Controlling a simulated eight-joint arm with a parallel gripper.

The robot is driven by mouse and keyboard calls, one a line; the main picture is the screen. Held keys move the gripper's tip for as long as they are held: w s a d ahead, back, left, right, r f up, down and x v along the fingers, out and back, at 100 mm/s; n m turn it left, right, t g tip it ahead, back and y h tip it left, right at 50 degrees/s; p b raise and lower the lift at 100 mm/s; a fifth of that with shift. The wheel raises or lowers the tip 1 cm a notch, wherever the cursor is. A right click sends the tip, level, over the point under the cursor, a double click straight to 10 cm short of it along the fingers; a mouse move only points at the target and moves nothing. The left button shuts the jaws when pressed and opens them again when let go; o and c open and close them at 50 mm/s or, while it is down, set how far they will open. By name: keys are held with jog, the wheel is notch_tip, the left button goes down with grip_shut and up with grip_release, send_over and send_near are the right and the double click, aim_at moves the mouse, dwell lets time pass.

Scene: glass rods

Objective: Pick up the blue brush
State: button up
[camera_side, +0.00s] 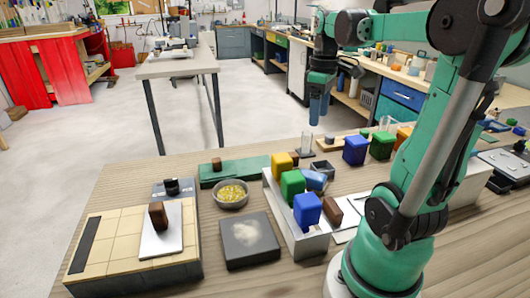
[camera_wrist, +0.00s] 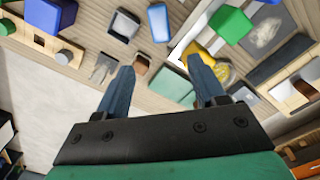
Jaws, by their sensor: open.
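No bristles or handle can be made out on any blue thing. A blue block (camera_side: 307,211) stands at the front end of the white rack (camera_side: 318,246). A second blue block (camera_side: 355,149) stands farther back to the right, and it shows at the upper left of the wrist view (camera_wrist: 45,14). A small lighter-blue piece (camera_side: 314,181) lies beside the rack and also shows in the wrist view (camera_wrist: 158,22). My gripper (camera_side: 319,105) hangs above the back of the table, pointing down. In the wrist view its blue fingers (camera_wrist: 159,66) are apart, with nothing between them.
Green (camera_side: 292,185) and yellow (camera_side: 281,165) blocks stand on the rack. Upright glassware (camera_side: 307,145) stands behind. A bowl (camera_side: 231,194), a dark powdered pad (camera_side: 249,240), a green strip (camera_side: 234,171) and a tiled board (camera_side: 107,233) lie left. Another green block (camera_side: 382,145) stands right.

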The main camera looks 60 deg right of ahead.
send_near(312, 174)
notch_tip(312, 174, down, 5)
jog(key=shift+f, duration=3.1)
grip_shut()
jog(key=shift+r, duration=0.15)
notch_tip(312, 174, up, 20)
